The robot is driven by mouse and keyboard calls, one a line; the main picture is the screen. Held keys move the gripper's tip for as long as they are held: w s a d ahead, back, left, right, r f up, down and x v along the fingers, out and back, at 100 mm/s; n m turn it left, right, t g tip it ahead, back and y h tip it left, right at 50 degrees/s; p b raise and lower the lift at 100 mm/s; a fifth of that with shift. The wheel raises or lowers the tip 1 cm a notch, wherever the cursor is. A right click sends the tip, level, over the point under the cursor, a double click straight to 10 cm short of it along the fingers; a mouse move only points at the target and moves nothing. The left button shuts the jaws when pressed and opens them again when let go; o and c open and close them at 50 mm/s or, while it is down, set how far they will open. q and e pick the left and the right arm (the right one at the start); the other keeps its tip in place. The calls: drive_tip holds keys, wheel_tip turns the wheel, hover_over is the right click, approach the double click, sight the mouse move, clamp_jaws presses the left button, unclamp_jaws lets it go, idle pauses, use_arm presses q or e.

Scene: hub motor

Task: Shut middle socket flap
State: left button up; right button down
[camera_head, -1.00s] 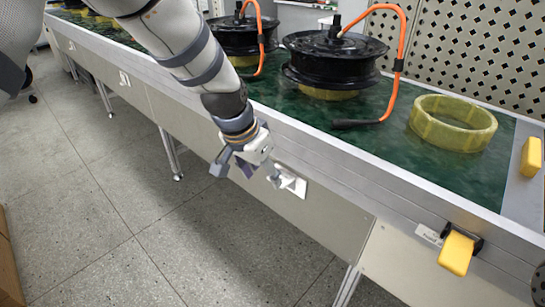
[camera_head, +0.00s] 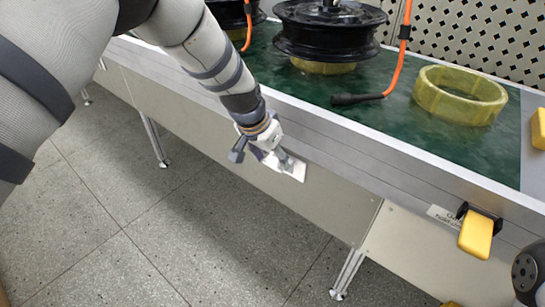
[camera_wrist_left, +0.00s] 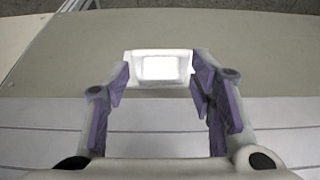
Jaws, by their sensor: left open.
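A white socket (camera_head: 292,167) is on the front side panel of the long workbench, partly hidden by my left gripper (camera_head: 262,152) in the head view. In the left wrist view, a white flap (camera_wrist_left: 160,67) with a bright rectangular middle lies straight ahead. My left gripper, also in the left wrist view (camera_wrist_left: 160,78), is open, with one purple-padded finger at each side of the flap. I cannot tell whether the fingers touch it, or how far the flap stands open. My right gripper is not in view.
The green-topped workbench (camera_head: 400,142) carries a black hub motor (camera_head: 328,35) with an orange cable (camera_head: 402,45) and a yellow ring (camera_head: 460,95). The grey floor (camera_head: 150,245) before the bench is clear.

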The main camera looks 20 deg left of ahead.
use_arm(q)
drive_tip(key=shift+w, duration=0.1)
drive_tip(key=shift+c, duration=0.2)
drive_tip(key=c, duration=1.1)
